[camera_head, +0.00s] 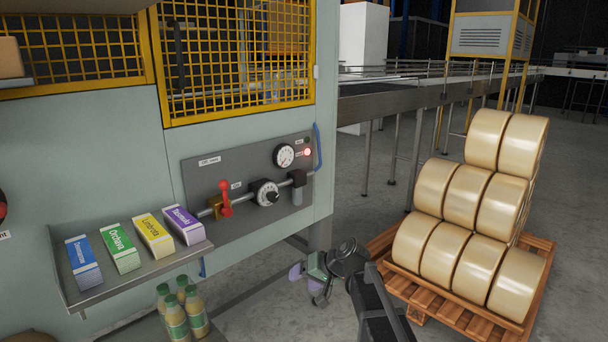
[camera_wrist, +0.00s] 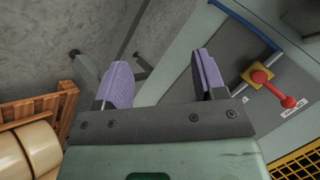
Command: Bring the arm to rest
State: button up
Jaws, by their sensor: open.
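My gripper (camera_head: 308,276) is in front of the machine's lower right corner, between the control panel and the pallet, in the head view. In the wrist view its two purple-padded fingers (camera_wrist: 162,80) stand wide apart with nothing between them. It is open and empty, and it touches nothing that I can see. My arm reaches in from the bottom of the head view.
The grey control panel (camera_head: 232,172) carries a red lever (camera_head: 225,198), a dial, a gauge and a lit red lamp. A shelf (camera_head: 84,296) holds several coloured cartons; bottles stand below. Cream rolls (camera_head: 466,196) are stacked on a wooden pallet (camera_head: 446,316) at right. A conveyor (camera_head: 440,92) runs behind.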

jog(key=s+d+f+m+g+h+p, duration=0.15)
jog(key=s+d+h, duration=0.25)
jog(key=s+d, duration=0.65)
jog(key=s+d+f+g+h, duration=0.2)
jog(key=s+d+h, duration=0.4)
jog(key=s, duration=0.8)
notch_tip(320, 180, up, 22)
jog(key=y+p, duration=0.1)
jog(key=p, duration=2.1)
jog(key=shift+w+d, duration=0.3)
jog(key=shift+f, duration=0.1)
